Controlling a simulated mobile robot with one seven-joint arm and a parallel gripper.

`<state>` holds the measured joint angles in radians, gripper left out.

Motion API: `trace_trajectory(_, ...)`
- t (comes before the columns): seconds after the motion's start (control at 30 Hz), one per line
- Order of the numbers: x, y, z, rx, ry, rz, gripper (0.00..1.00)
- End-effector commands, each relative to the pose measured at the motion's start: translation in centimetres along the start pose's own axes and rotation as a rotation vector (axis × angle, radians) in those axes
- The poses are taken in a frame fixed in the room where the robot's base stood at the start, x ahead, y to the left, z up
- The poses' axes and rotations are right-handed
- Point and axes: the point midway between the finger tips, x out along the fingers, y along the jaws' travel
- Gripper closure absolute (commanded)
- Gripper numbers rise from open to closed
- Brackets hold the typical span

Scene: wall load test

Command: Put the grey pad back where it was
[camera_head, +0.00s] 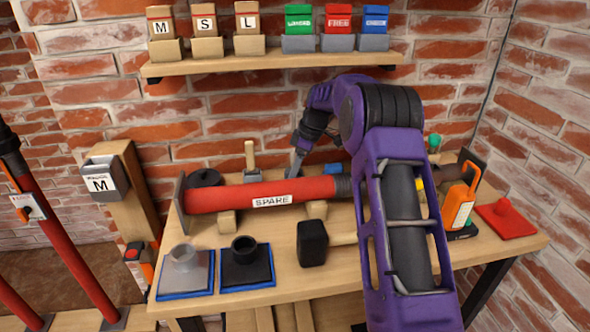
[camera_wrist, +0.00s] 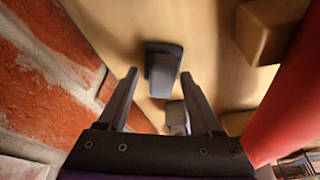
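A grey pad (camera_head: 186,262) with a raised round collar lies on a blue-edged square at the front left of the bench (camera_head: 290,283). A similar black pad (camera_head: 246,266) lies on another blue-edged square just right of it. My gripper (camera_head: 297,160) reaches down behind the red SPARE pipe (camera_head: 230,194), between it and the wall. In the wrist view my gripper (camera_wrist: 165,95) has its two fingers apart, with nothing held. Beyond them on the bench is a dark grey block on a plate (camera_wrist: 163,70). I cannot tell whether it is a pad.
The red pipe (camera_wrist: 300,100) runs close on one side and the brick wall (camera_wrist: 45,80) on the other. A black-headed mallet (camera_head: 313,243) lies in front of the pipe. An orange bottle (camera_head: 459,206) and a red pad (camera_head: 506,219) are at right. A shelf (camera_head: 275,61) holds labelled boxes above.

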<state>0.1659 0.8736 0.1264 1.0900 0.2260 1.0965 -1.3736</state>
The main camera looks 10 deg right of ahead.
Motion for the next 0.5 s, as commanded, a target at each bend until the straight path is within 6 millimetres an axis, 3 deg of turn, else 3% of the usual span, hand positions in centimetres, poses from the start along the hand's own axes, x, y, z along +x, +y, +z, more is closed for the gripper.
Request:
trace_trajectory(0.27,-0.6,0.0,-0.2,0.0,0.001,0.001,0.34)
trace_trajectory(0.43,-3.4,0.1,-0.2,0.0,0.001,0.004,0.34)
trace_trajectory(0.5,-3.9,0.1,1.5,0.006,-0.001,0.001,0.34)
